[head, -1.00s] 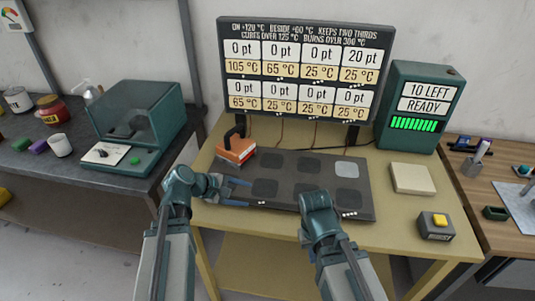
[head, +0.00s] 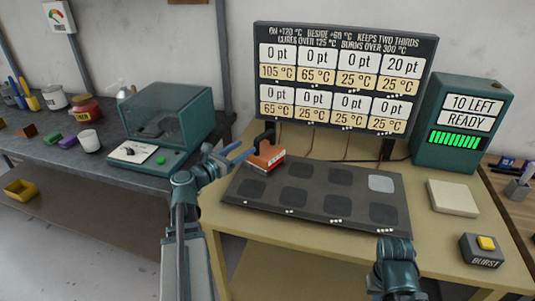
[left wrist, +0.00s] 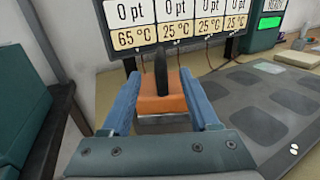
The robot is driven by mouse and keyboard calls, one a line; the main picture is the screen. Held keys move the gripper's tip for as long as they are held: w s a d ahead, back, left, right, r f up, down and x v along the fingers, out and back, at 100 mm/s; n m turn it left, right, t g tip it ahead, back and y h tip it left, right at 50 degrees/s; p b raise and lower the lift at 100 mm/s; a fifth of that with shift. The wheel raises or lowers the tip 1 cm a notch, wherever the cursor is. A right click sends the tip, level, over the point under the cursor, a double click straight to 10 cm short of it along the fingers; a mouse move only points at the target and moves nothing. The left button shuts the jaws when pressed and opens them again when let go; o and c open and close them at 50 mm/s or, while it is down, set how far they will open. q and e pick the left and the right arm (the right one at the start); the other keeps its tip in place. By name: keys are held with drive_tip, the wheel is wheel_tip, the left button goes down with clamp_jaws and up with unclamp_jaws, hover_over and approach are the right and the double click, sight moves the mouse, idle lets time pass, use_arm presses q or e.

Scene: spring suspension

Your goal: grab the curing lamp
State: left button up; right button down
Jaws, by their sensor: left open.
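The curing lamp, an orange block with a grey base and a black upright handle (head: 265,157), stands at the back left corner of the dark plate (head: 330,208). My left gripper (head: 238,151) is open just left of the lamp in the head view. In the left wrist view the lamp (left wrist: 161,103) shows between its two blue fingers (left wrist: 158,78), with a gap on each side. I cannot tell how far the fingers reach along it. My right gripper (head: 396,268) is at the table's front edge, its fingers hidden.
A temperature display board (head: 345,75) stands behind the plate, with a green box (head: 460,125) to its right. A cream block (head: 453,197) and a yellow-button box (head: 482,250) sit on the right. A teal cabinet (head: 165,125) is on the left bench.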

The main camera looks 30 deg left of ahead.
sight(255, 140)
use_arm(q)
drive_tip(key=w, duration=0.4)
drive_tip(key=w+d, duration=0.1)
drive_tip(key=w, duration=0.1)
drive_tip(key=shift+w, duration=0.15)
drive_tip(key=w, duration=0.2)
drive_tip(key=w+d, duration=0.1)
drive_tip(key=w, duration=0.2)
clamp_jaws()
idle(1.3)
